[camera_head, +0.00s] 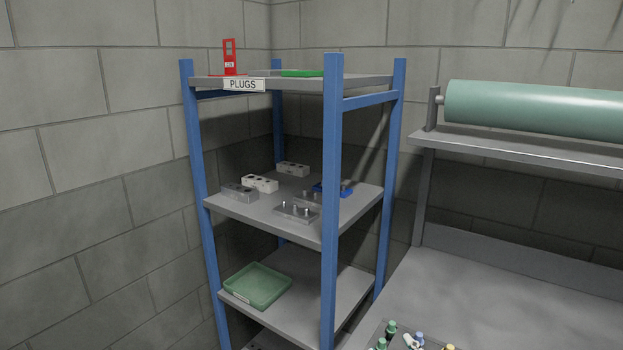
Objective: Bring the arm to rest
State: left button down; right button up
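Neither my arms nor my grippers show in the head view. A shelf rack with blue posts (332,200) and grey shelves stands in the corner. Its top shelf carries a "PLUGS" label (243,85), a red stand (229,58) and a flat green item (302,73). The middle shelf (260,216) holds several grey and white blocks, such as a white block with dark holes (260,183), and a blue item (330,189) partly behind the front post. A green tray (256,286) sits on the lower shelf.
A grey workbench (480,300) stands at the right, its far part bare. Several small coloured-top items (391,328) stand at its front edge, partly cut off. A green roll (535,109) lies above a raised shelf (520,148). Block walls close the back and left.

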jog(key=s+d+f+m+g+h, duration=0.1)
jog(key=s+d+f+m+g, duration=0.15)
jog(key=s+f+g, duration=0.35)
jog(key=s+d+f+m+g+h, duration=0.1)
jog(key=s+d+f+m, duration=0.2)
jog(key=f, duration=0.5)
jog(key=s+d+f+g, duration=0.1)
jog(key=s+f+g, duration=0.25)
jog(key=s, duration=0.35)
jog(key=s+f+g, duration=0.3)
jog(key=s+f, duration=0.1)
jog(key=s, duration=0.3)
notch_tip(320, 180, down, 27)
jog(key=s+g, duration=0.1)
jog(key=s, duration=0.1)
jog(key=s+d+f+g, duration=0.1)
jog(key=s+d+f, duration=0.2)
jog(key=s+f, duration=1.2)
jog(key=shift+s, duration=0.4)
jog(key=shift+g, duration=0.25)
